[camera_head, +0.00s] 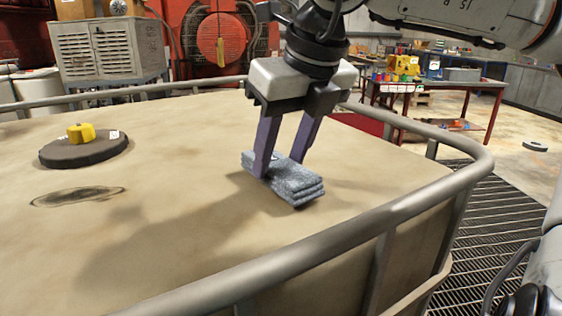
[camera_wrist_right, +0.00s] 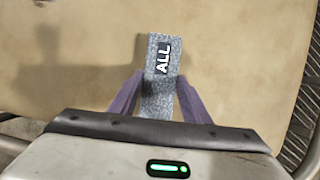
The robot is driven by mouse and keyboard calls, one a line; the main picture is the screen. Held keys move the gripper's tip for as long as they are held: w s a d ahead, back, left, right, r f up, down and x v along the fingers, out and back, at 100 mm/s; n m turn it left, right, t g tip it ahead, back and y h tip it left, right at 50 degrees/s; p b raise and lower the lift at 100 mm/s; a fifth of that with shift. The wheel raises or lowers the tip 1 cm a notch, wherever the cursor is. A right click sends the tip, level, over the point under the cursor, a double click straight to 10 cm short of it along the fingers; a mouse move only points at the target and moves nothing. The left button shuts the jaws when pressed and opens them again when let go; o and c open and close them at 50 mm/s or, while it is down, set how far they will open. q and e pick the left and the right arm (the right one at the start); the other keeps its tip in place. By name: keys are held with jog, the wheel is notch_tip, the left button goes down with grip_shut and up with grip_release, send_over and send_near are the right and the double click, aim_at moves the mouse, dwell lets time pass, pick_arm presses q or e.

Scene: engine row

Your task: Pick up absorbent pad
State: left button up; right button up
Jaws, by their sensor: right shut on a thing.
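The absorbent pad (camera_head: 290,184) is a folded grey-blue stack on the beige surface (camera_head: 190,235), towards its right side. In the right wrist view the pad (camera_wrist_right: 158,88) shows a dark label reading "ALL". My right gripper (camera_head: 281,169) reaches down from above with its purple fingers on either side of the pad. In the right wrist view the fingers of the gripper (camera_wrist_right: 158,95) press against the pad's two long sides, so it is shut on the pad. Whether the pad's underside touches the surface is hard to tell. My left gripper is not in view.
A metal rail (camera_head: 400,212) runs around the surface's edge. A dark round disc (camera_head: 85,150) with a yellow object (camera_head: 81,132) on it lies at the left. A red table (camera_head: 440,88) with colourful items stands behind. The middle of the surface is mostly clear.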

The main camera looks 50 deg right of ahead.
aim_at(281, 165)
notch_tip(281, 165, up, 17)
jog(key=p, duration=0.2)
